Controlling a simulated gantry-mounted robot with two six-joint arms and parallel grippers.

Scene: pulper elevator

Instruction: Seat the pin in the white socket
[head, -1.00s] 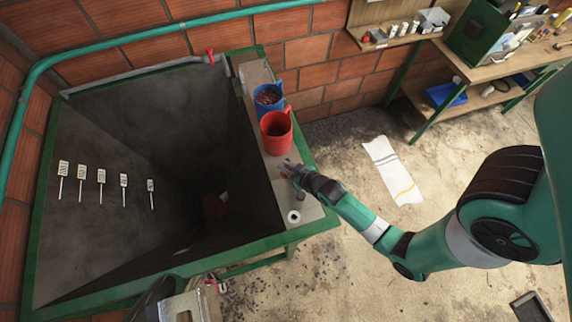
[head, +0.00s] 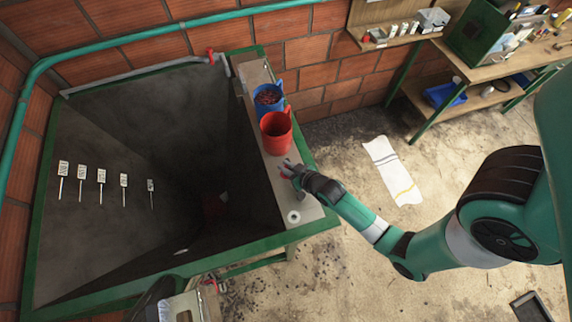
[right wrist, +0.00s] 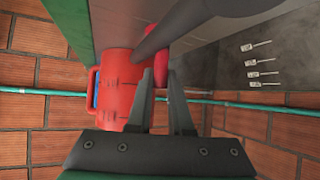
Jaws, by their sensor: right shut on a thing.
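The white socket (head: 294,217) is a round white ring with a dark hole, on the near end of the grey ledge (head: 273,188). My right gripper (head: 286,169) is above the ledge, between the socket and the red mug, with small red parts at its fingertips. In the right wrist view its fingers (right wrist: 165,85) are shut on the red part of the pin (right wrist: 160,69). A dark grey rod (right wrist: 180,25) crosses just beyond the fingertips; I cannot tell whether it belongs to the pin. The pin is apart from the socket.
A red mug (head: 277,133) and a blue mug (head: 268,98) with dark red contents stand on the ledge behind the gripper. A deep dark hopper (head: 100,220) with several white tags opens left of the ledge.

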